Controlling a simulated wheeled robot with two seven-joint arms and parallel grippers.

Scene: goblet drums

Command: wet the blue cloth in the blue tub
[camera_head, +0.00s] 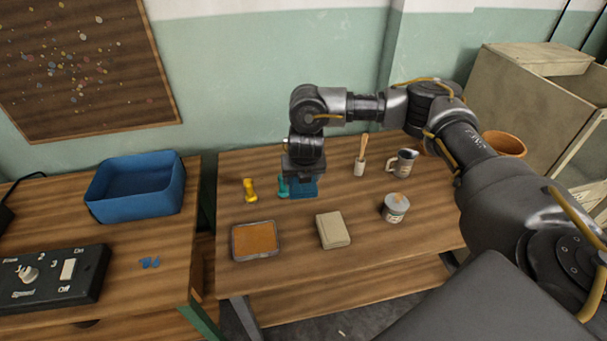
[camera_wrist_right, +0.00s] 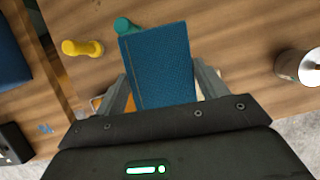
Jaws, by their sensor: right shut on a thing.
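The blue cloth (camera_wrist_right: 160,65) is a flat, folded-looking blue rectangle between the fingers of my right gripper (camera_wrist_right: 160,90), which is shut on it. In the head view the cloth (camera_head: 303,187) hangs under my right gripper (camera_head: 304,176), over the back part of the right table. I cannot tell how far it is above the table. The blue tub (camera_head: 137,187) stands on the left table, to the left of the gripper and apart from it. The inside of the tub looks blue, and I cannot make out water in it. My left gripper is not in view.
A yellow object (camera_head: 249,190) and a teal object (camera_head: 283,187) stand near the cloth. A tray with orange-brown content (camera_head: 255,241), a beige block (camera_head: 333,230), a tin (camera_head: 395,208), a brush (camera_head: 361,160) and a metal jug (camera_head: 402,164) stand on the right table. A gap separates the tables.

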